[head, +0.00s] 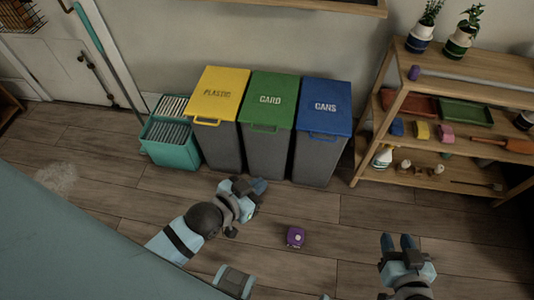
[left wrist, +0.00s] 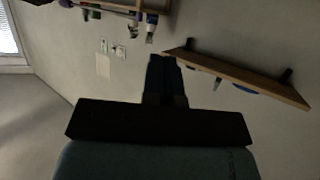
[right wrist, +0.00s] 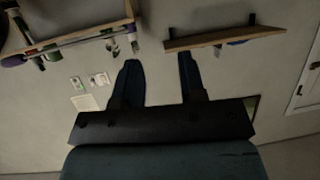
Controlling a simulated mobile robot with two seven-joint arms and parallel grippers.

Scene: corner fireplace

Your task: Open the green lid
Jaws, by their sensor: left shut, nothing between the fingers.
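The green lid (head: 276,84) marked CARD lies closed on the middle of three grey bins, with a green handle at its front edge. The body of that bin (head: 266,157) stands on the floor against the wall. My left gripper (head: 259,186) is shut and empty, low in front of the bins and apart from the lid; its closed fingers also show in the left wrist view (left wrist: 161,75). My right gripper (head: 397,241) is open and empty at lower right; its spread fingers show in the right wrist view (right wrist: 158,80).
A yellow-lidded bin (head: 218,85) stands left of the green one and a blue-lidded bin (head: 325,95) right. A teal crate (head: 157,158) stands at the left, a wooden shelf (head: 465,67) at the right. A small purple object (head: 295,237) lies on open floor.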

